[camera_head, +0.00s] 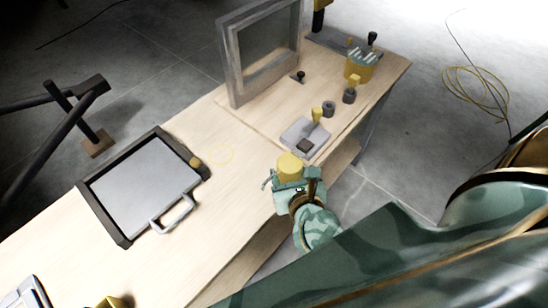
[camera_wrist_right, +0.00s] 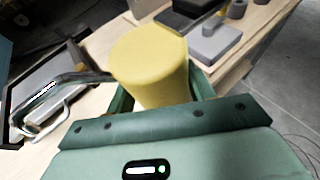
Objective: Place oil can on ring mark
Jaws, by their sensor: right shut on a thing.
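The oil can (camera_head: 290,166) is a yellow cylinder held at the front edge of the wooden bench. My right gripper (camera_head: 291,183) is shut around it. In the right wrist view the oil can (camera_wrist_right: 152,65) sits upright or nearly so between the green jaws, with a dark metal spout (camera_wrist_right: 62,82) pointing left. Its base is hidden, so I cannot tell its height over the bench. The ring mark (camera_head: 220,144) is a faint yellow circle on the bare bench top, up and left of the can. My left gripper is not in view.
A dark-framed grey panel with a handle (camera_head: 145,190) lies left of the ring mark. A grey plate with a yellow-handled tool (camera_head: 305,137) lies beyond the can. Small dark cylinders (camera_head: 328,109), an upright grey frame (camera_head: 232,60) and a yellow pot (camera_head: 359,70) stand farther back.

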